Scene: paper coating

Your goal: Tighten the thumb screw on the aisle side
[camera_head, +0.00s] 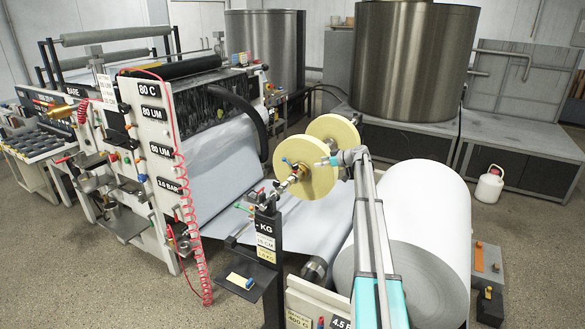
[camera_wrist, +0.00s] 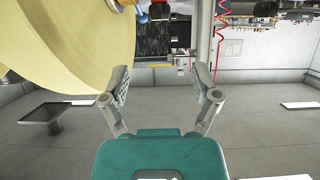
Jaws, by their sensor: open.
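I cannot tell for sure which part is the thumb screw. In the head view, small blue and red knobs (camera_head: 294,168) sit at the end of the shaft that carries two cream-yellow discs (camera_head: 318,176). My gripper (camera_head: 328,161) is beside the nearer disc, on the far side of those knobs, and small in this view. In the wrist view my gripper (camera_wrist: 161,88) has its two grey fingers spread wide with nothing between them. The yellow disc (camera_wrist: 60,45) fills the upper left there, close to the left finger. A dark knob-like part (camera_wrist: 158,11) shows at the top edge.
A large white paper roll (camera_head: 412,240) stands right of my arm. A black post with a KG label (camera_head: 267,228) and a small shelf (camera_head: 240,282) stand left of it. The coating machine (camera_head: 150,150), with a coiled red hose, is at left.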

